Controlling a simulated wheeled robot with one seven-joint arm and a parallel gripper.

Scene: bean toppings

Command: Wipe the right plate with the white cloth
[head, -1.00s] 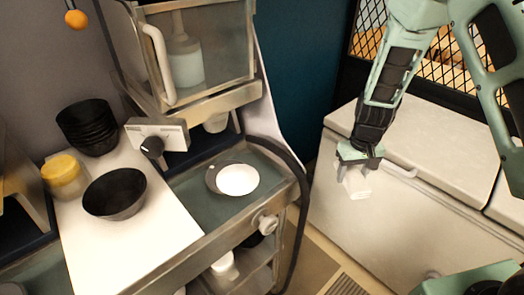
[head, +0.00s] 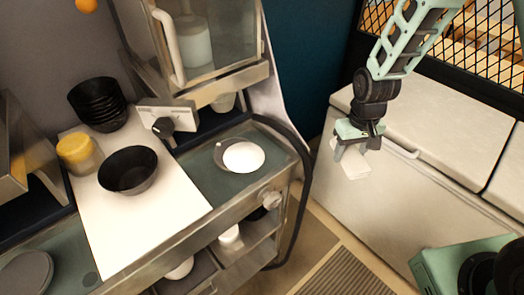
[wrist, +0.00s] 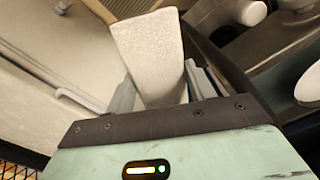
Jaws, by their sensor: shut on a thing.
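My gripper (head: 354,148) is shut on the white cloth (head: 354,166), which looks like a pale folded block. It hangs in the air to the right of the counter, in front of a white chest. In the wrist view the cloth (wrist: 150,52) sticks out from between the fingers. The right plate (head: 226,162) lies on the grey-green counter, left of my gripper and apart from it. It is grey with a bright white round area on it. The wrist view has a white round surface, probably this plate, at its right edge. Another grey plate (head: 27,275) lies at the lower left.
A black bowl (head: 128,170), stacked black bowls (head: 97,104) and a yellow-topped jar (head: 76,152) stand around the white board (head: 140,220). A glass-fronted machine (head: 205,50) rises behind the right plate. A dark hose (head: 300,160) runs along the counter's right edge.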

